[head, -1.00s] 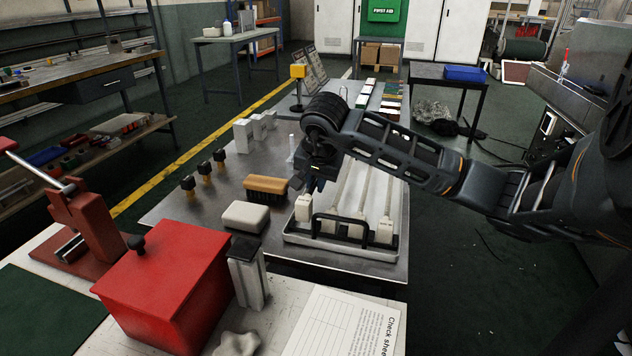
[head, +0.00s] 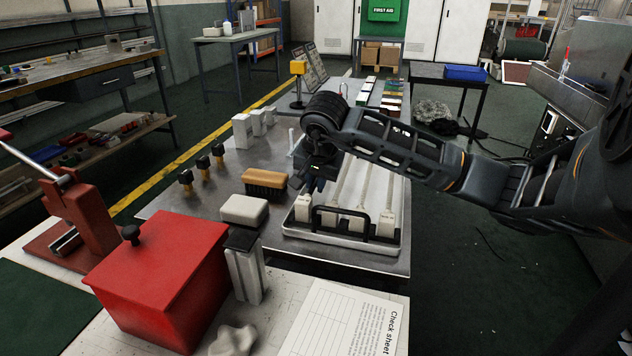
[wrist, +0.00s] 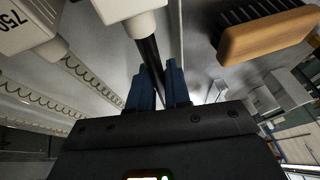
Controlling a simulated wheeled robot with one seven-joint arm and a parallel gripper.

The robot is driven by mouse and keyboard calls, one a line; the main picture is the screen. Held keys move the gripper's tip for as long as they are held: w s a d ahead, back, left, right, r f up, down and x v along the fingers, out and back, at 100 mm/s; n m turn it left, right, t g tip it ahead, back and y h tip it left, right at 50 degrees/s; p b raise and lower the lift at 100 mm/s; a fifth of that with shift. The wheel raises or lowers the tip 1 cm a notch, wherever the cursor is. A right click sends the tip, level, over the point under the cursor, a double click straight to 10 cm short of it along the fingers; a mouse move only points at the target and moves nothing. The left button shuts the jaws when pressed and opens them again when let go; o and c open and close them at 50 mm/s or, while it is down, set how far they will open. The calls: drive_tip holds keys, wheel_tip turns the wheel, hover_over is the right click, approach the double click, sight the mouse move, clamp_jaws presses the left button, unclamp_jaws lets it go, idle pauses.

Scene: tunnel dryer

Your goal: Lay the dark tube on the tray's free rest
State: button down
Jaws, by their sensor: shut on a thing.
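The dark tube (wrist: 150,55) is in my gripper (wrist: 160,85), between two blue fingers, and runs up to a white end block (wrist: 145,22) in the wrist view. In the head view my gripper (head: 320,180) is over the left side of the white tray (head: 340,247), and a white block (head: 303,208) shows just below it at the tray's left. I cannot tell whether the held tube touches the tray. Pale tubes (head: 365,190) with white end blocks lie side by side to the right. The arm hides the tray's far part.
A wooden brush (head: 265,180) and a white block (head: 244,210) lie left of the tray on the metal table (head: 200,225). Black-topped posts (head: 203,162) stand farther left. A red box (head: 160,280) stands in front.

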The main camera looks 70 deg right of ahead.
drive_tip(key=shift+f+b, duration=0.3)
drive_tip(key=shift+b, duration=0.05)
drive_tip(key=c, duration=1)
unclamp_jaws()
drive_tip(key=v, duration=0.8)
